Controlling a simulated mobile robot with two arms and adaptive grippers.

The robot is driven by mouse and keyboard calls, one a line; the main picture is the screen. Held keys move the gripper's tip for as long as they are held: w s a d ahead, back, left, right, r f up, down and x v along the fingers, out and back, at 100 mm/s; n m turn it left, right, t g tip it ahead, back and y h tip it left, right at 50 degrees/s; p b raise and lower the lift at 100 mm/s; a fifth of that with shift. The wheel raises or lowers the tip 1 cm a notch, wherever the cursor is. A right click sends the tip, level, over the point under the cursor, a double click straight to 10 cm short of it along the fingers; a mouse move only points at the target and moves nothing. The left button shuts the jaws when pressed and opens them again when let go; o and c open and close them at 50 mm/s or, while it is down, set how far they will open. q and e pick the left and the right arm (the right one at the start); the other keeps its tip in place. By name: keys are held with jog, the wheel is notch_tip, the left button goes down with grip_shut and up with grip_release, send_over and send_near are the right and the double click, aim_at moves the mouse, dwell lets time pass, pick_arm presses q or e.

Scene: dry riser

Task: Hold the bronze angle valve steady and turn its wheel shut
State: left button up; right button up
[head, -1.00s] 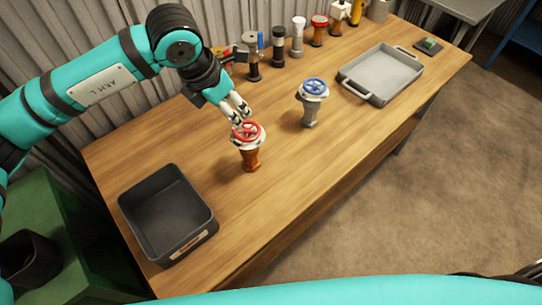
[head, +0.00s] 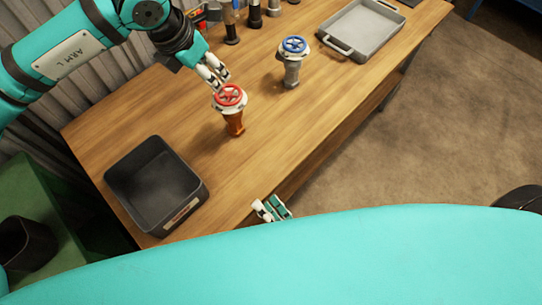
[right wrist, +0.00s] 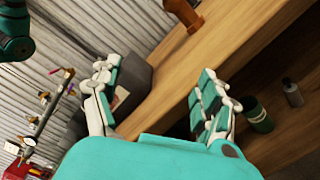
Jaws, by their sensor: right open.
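The bronze angle valve (head: 235,124) stands upright on the wooden table, with a red wheel (head: 230,96) on a white collar. Its orange-brown body also shows at the top of the right wrist view (right wrist: 184,13). My left gripper (head: 217,83) is at the far left side of the red wheel, fingertips close to its rim; I cannot tell whether they touch or grip it. My right gripper (head: 270,206) is open and empty by the table's front edge, apart from the valve. Its two spread fingers show in the right wrist view (right wrist: 160,80).
A grey valve with a blue wheel (head: 292,62) stands to the right. A dark bin (head: 190,213) is at the left end of the table, a grey tray (head: 336,44) at the far right. Several fittings line the back. The tabletop between valve and front edge is clear.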

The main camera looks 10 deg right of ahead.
aim_at(238, 118)
jog(key=w+d+r+n, duration=0.1)
jog(key=w+n, duration=0.2)
jog(key=n, duration=0.1)
jog(key=w+d+r+n, duration=0.1)
jog(key=w+r+n, duration=0.1)
jog(key=w+n, duration=0.1)
jog(key=w+d+r+n+h, duration=0.1)
jog(key=w+n, duration=0.3)
jog(key=shift+r+n, duration=0.3)
jog(key=shift+n, duration=0.1)
jog(key=shift+w+a+r, duration=0.1)
jog(key=shift+w, duration=0.1)
jog(key=x, duration=1.6)
jog(key=shift+w+a, duration=0.1)
jog(key=shift+w, duration=0.3)
